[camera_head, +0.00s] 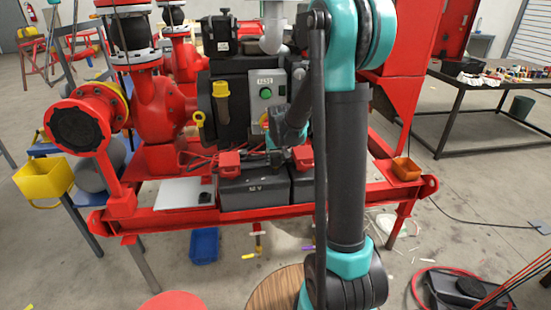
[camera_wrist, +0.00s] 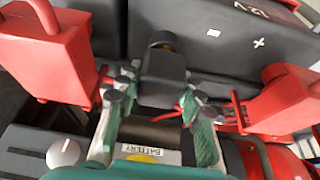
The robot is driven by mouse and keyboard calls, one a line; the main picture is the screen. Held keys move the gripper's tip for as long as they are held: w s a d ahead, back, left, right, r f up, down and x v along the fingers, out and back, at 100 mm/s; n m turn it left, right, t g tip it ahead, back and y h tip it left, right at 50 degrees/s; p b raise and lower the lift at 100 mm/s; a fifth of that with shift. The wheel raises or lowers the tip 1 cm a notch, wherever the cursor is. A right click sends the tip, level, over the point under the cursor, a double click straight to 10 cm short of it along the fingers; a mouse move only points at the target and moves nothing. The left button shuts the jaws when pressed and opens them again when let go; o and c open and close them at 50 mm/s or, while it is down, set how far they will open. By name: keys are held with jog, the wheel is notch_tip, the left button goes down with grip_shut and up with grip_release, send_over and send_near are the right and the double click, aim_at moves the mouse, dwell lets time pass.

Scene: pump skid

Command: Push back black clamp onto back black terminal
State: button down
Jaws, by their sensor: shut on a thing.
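In the wrist view a black clamp (camera_wrist: 163,80) sits between my gripper's (camera_wrist: 157,98) two fingers, which are closed on its sides. A brass-coloured round piece (camera_wrist: 163,42) shows at the clamp's far end; I cannot tell whether it is the terminal, or how far the clamp is seated. A black battery (camera_wrist: 225,45) marked 12 V lies right behind the clamp. In the head view my gripper (camera_head: 273,146) is small and dark above the batteries (camera_head: 255,192), and my arm hides part of that area. The clamp cannot be made out there.
Red covers stand left (camera_wrist: 50,60) and right (camera_wrist: 285,100) of my gripper, close to the fingers. Red cables run at the lower right. A label reading BATTERY (camera_wrist: 150,152) shows below. The red skid frame (camera_head: 200,217) surrounds the batteries, with a control box (camera_head: 265,90) above.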

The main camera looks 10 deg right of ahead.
jog(key=shift+f, duration=0.75)
jog(key=c, duration=0.9)
grip_release()
jog(key=shift+r, duration=0.1)
jog(key=v, duration=1.1)
jog(key=shift+s+r, duration=0.25)
jog(key=shift+r, duration=0.1)
jog(key=shift+s, duration=0.1)
jog(key=s+d+f, duration=0.1)
jog(key=s+f, duration=0.2)
jog(key=s, duration=0.5)
jog(key=s+d+f, duration=0.1)
jog(key=s+f, duration=0.3)
jog(key=s, duration=0.5)
jog(key=s+d+f, duration=0.2)
jog(key=s+f, duration=0.2)
jog(key=s, duration=0.4)
jog(key=shift+s, duration=0.4)
